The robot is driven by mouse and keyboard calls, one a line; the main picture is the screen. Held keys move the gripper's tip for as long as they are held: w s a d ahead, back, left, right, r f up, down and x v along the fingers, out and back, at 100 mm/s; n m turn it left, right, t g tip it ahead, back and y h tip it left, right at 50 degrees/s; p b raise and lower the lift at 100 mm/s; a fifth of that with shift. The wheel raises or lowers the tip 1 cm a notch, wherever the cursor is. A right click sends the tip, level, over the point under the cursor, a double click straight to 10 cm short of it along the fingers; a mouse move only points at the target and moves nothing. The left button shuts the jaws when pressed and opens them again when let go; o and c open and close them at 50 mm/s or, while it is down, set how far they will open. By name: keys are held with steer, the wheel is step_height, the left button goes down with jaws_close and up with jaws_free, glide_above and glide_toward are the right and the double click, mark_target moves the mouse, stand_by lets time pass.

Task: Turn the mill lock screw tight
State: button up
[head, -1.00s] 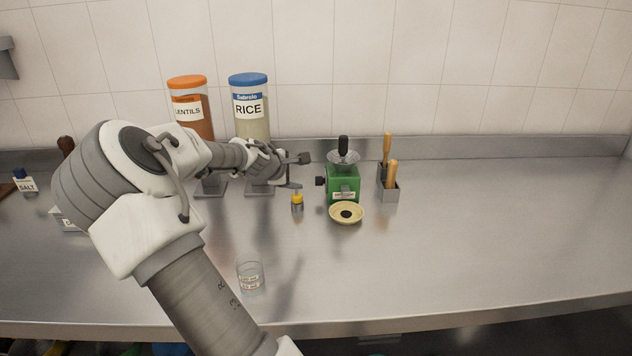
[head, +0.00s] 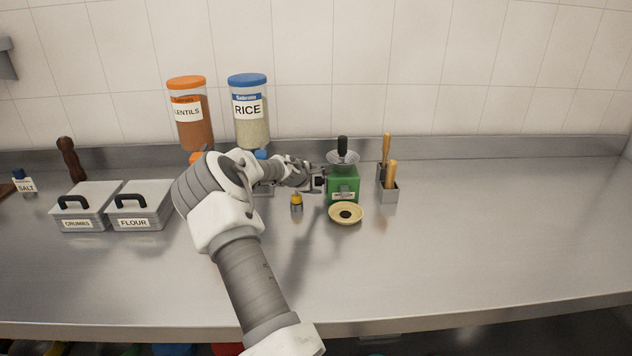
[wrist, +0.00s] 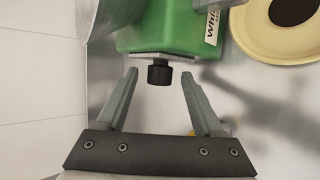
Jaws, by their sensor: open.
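The green mill (head: 343,187) stands on the steel counter with a metal hopper and a dark upright handle on top. Its black lock screw (wrist: 159,73) sticks out from the mill's side plate; in the head view it shows at the mill's left side (head: 319,182). My gripper (wrist: 158,80) is open, with one finger on each side of the screw. In the wrist view there are gaps between the fingers and the screw, so neither finger appears to touch it. In the head view my gripper is at the mill's left and small, partly merged with the screw.
A cream dish (head: 346,213) with dark contents sits in front of the mill. A small yellow-topped container (head: 296,201) stands left of it. A grey holder (head: 389,191) with wooden-handled tools is close on the right. The counter further right is clear.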

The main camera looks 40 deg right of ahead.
steer(key=shift+d, duration=0.15)
jaws_close()
steer(key=f+b, duration=0.1)
steer(key=b, duration=0.2)
steer(key=shift+t+h, duration=0.3)
steer(key=shift+h+b, duration=0.3)
steer(key=shift+b, duration=0.85)
steer(key=b, duration=0.3)
steer(key=m+t+h+b, duration=0.1)
steer(key=b, duration=0.3)
steer(key=shift+f+t+h, duration=0.2)
steer(key=shift+t+h, duration=0.1)
steer(key=shift+s+r+h+b, duration=0.1)
steer(key=shift+r+h+b, duration=0.2)
steer(key=shift+b, duration=0.9)
